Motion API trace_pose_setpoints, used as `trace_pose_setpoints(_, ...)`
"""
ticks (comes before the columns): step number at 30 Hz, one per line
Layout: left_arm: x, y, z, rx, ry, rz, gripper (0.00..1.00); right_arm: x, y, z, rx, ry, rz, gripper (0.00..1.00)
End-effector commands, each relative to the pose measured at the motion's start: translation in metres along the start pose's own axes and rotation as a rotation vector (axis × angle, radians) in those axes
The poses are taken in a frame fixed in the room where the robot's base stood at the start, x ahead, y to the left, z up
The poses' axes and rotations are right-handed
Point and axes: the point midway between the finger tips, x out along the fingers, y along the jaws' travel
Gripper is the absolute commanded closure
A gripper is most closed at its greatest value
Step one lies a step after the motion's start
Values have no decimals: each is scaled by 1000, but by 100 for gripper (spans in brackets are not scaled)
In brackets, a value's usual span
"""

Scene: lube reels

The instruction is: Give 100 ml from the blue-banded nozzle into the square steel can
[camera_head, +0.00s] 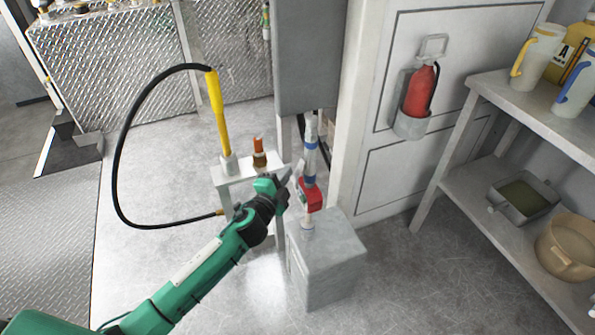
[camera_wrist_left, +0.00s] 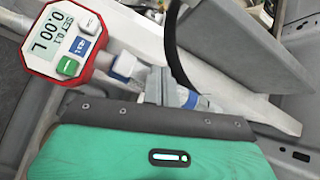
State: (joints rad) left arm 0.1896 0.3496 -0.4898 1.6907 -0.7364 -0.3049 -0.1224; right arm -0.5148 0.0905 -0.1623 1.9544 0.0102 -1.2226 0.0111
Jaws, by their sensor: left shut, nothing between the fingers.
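The blue-banded nozzle (camera_head: 311,150) stands upright with a red-framed meter (camera_head: 311,195) below its band. Its pale lower end meets the top of a square-sided grey metal box (camera_head: 335,262); I cannot tell whether it enters an opening there. This box may be the square steel can, but I cannot be sure. In the left wrist view the meter (camera_wrist_left: 66,40) reads "SET 0.1" and "0.00 L", with white, blue and green buttons. My left gripper (camera_head: 287,177) is shut and empty, just left of the nozzle and meter. Its fingers (camera_wrist_left: 160,85) show right of the meter.
A yellow handle (camera_head: 217,105) with a looping black hose (camera_head: 116,160) and an orange-brown piece (camera_head: 259,152) stand on a white stand (camera_head: 236,176). A red extinguisher (camera_head: 420,90) hangs behind. Right shelves (camera_head: 530,108) hold jugs, a square pan (camera_head: 524,203) and a tan pot (camera_head: 568,247).

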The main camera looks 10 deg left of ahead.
Motion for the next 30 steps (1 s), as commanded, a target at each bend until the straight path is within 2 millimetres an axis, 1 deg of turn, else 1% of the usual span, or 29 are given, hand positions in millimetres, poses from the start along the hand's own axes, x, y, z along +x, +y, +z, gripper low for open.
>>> trace_pose_setpoints(11, 0, 0, 0, 0, 0, 0, 100, 0, 0, -1, 0, 1, 0, 64)
trace_pose_setpoints(19, 6, 4, -4, -1, 0, 0, 100, 2, 0, 0, 0, 1, 0, 64)
trace_pose_setpoints(25, 6, 4, -4, 0, 0, 0, 100, 1, 0, -1, 0, 2, 0, 64)
trace_pose_setpoints(30, 6, 4, -5, 0, 0, 0, 100, 1, -2, -3, 1, 7, -3, 64)
